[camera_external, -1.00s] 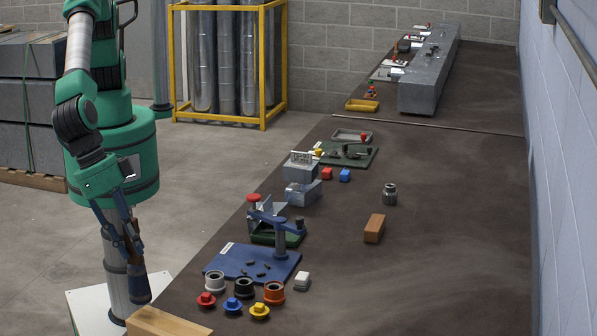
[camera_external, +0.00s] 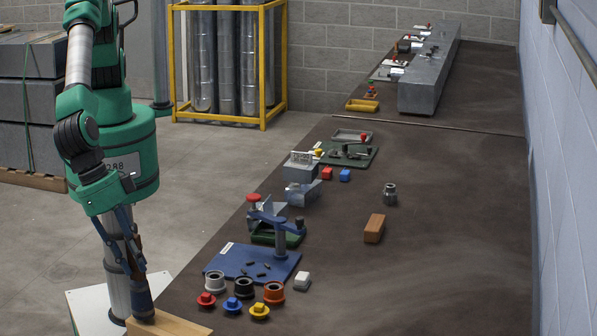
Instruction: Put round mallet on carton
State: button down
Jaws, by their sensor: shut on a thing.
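My gripper (camera_external: 135,262) hangs at the lower left, pointing down and shut on the round mallet. The mallet's dark cylindrical head (camera_external: 142,300) is at the bottom, with a brown handle running up between the fingers. The fingers partly hide the handle. A tan box-like block (camera_external: 180,326), which may be the carton, is cut off by the lower picture edge. The mallet head overlaps its left end in the picture; I cannot tell whether they touch. A smaller brown block (camera_external: 374,228) lies on the dark table to the right.
A metal jar (camera_external: 390,194) stands further back. The table's right side is clear.

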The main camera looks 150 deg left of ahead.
jog(key=shift+w+f, duration=0.1)
jog(key=shift+f, duration=0.45)
jog(key=c, duration=1.4)
grip_release()
jog(key=shift+c, duration=0.2)
jog(key=shift+r, duration=0.25)
jog(key=v, duration=1.1)
jog(key=shift+s+d+r+b, duration=0.2)
jog(key=shift+s+r+b, duration=0.1)
jog(key=shift+b, duration=0.1)
jog(key=shift+r, duration=0.1)
